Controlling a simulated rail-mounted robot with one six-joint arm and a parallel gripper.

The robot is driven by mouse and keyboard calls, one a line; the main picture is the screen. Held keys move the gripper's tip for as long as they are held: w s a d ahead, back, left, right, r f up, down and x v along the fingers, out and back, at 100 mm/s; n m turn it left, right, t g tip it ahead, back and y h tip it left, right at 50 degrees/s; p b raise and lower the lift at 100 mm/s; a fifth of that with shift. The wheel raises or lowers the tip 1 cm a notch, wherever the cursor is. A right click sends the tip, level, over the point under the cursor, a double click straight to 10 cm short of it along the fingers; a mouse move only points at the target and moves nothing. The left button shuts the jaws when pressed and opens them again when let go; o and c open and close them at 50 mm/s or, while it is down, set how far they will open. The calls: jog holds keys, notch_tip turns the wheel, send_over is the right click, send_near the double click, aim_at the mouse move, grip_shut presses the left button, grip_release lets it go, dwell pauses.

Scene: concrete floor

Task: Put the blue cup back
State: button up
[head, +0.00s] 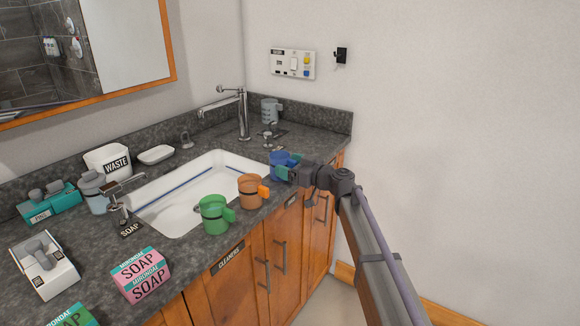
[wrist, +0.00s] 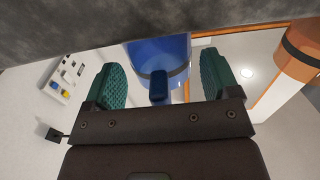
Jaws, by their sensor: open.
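The blue cup (head: 277,160) stands upright on the grey counter, right of the sink near the front edge. My gripper (head: 293,167) is at the cup from the front right. In the wrist view, which looks upside down, the blue cup (wrist: 160,50) shows between the two green fingers with its handle towards the palm. The gripper (wrist: 161,62) is open, with a gap on both sides of the handle. Whether either finger touches the cup cannot be told.
An orange cup (head: 249,191) and a green cup (head: 212,215) stand left of the blue cup along the counter front. A grey cup (head: 269,110) stands in the back corner. The tap (head: 243,112) and sink (head: 170,203) lie left. Soap boxes (head: 140,275) are front left.

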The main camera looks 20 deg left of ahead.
jog(key=shift+r+p, duration=0.3)
jog(key=shift+r, duration=0.05)
jog(key=v, duration=1.2)
jog(key=shift+f, duration=0.15)
jog(key=s+d+f+m+g+h, duration=0.1)
jog(key=s+d+f+m+h, duration=0.4)
jog(key=s+d, duration=0.3)
jog(key=s+d+f+m+g+h, duration=0.2)
jog(key=s+d+f+m+h, duration=0.3)
jog(key=s+d, duration=0.4)
jog(key=s+d+f+m+g+h, duration=0.1)
jog(key=s+d+f+m+h, duration=0.4)
jog(key=d, duration=1.1)
jog(key=s+f+h, duration=0.2)
jog(key=s, duration=0.2)
jog(key=shift+s+g, duration=0.2)
jog(key=shift+g, duration=0.1)
